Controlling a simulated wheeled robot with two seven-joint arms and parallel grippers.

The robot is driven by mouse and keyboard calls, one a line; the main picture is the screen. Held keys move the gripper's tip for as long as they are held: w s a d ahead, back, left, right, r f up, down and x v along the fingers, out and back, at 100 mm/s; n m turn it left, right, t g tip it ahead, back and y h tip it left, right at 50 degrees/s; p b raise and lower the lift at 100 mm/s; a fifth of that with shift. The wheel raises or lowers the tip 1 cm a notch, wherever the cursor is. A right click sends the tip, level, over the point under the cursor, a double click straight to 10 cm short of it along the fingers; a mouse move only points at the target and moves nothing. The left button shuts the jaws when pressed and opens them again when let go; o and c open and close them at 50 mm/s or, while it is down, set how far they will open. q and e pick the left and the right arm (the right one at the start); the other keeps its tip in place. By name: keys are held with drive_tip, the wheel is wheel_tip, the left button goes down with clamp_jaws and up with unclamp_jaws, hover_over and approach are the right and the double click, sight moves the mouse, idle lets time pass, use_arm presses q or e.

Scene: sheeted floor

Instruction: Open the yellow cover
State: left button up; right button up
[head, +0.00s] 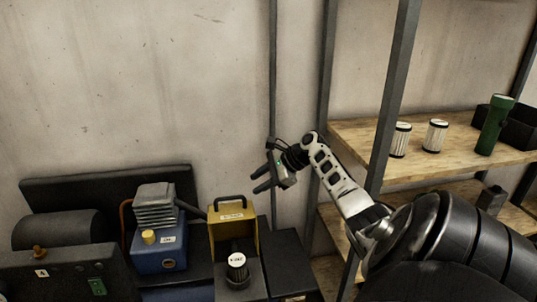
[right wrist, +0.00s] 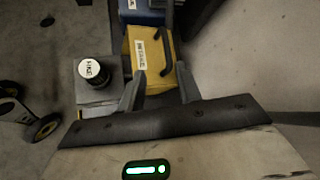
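The yellow cover (head: 242,218) stands upright with a black handle (head: 230,200) on top and a white label on its face. The black cylinder (right wrist: 94,72) is left of the fingers there. My left gripper is not in view.
A blue unit with a yellow knob (head: 160,248) stands left of the cover, with dark machinery further left. A wooden shelf (head: 440,155) at right holds white filters and a green cylinder (head: 494,125). A metal post rises behind my right gripper.

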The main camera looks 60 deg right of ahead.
drive_tip(key=shift+v, duration=1.75)
